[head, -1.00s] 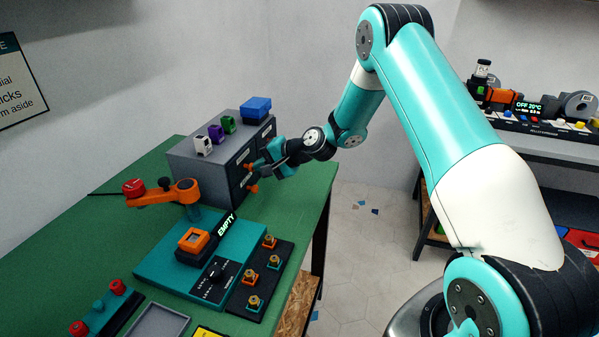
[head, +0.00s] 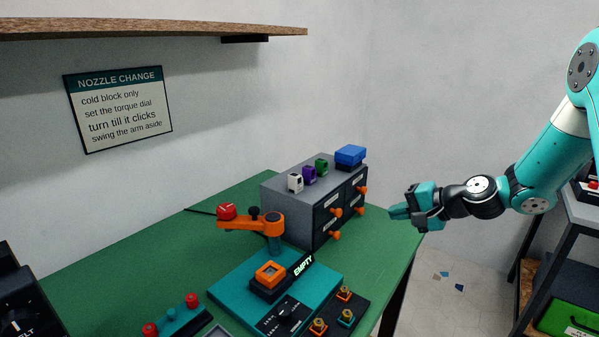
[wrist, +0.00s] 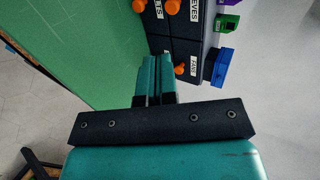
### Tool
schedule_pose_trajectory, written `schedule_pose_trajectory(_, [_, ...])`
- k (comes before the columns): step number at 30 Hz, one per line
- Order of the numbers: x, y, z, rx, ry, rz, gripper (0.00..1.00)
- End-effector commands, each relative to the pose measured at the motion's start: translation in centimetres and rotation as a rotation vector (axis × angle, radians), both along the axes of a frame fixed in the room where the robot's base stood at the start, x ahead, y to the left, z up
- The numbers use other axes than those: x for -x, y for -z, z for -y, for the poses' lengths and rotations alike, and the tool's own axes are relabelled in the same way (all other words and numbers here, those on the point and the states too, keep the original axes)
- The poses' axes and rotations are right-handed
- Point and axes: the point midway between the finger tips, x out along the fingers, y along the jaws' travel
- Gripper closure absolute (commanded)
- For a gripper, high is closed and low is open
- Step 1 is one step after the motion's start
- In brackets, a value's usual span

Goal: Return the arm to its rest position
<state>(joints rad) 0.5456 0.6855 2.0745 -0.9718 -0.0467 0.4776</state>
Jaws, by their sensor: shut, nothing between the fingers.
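My gripper (head: 398,217) is shut and empty at the right in the head view, to the right of the drawer cabinet and apart from it. In the wrist view its two teal fingers (wrist: 155,80) lie side by side, pointing toward the cabinet and the green table edge. My arm reaches in from the right edge of the head view. The grey cabinet (head: 285,205) has dark drawer fronts with orange knobs, and its visible drawers look closed.
On the cabinet stand white, purple and green blocks and a blue box (head: 350,155). The green table (head: 160,250) holds a teal station (head: 240,275) with an orange swing arm (head: 255,224). A shelf (head: 150,22) juts from the wall. Floor shows right of the table.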

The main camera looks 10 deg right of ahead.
Motion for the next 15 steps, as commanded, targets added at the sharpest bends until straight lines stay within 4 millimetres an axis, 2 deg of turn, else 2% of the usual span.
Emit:
schedule_pose_trajectory(2, [0.4, -0.9, -1.5, 0.031, -0.049, 0.004, 1.00])
schedule_pose_trajectory(4, [1.5, -2.1, -4.1, 0.087, -0.140, 0.006, 1.00])
schedule_pose_trajectory(7, [4.7, -4.6, -9.3, 0.212, -0.337, 0.015, 1.00])
schedule_pose_trajectory(9, [8.1, -6.2, -12.9, 0.316, -0.501, 0.025, 1.00])
schedule_pose_trajectory(11, [11.5, -7.4, -15.5, 0.406, -0.639, 0.036, 1.00])
schedule_pose_trajectory(12, [13.9, -8.0, -16.8, 0.462, -0.728, 0.044, 1.00])
schedule_pose_trajectory(15, [19.7, -9.3, -19.0, 0.591, -0.928, 0.067, 1.00])
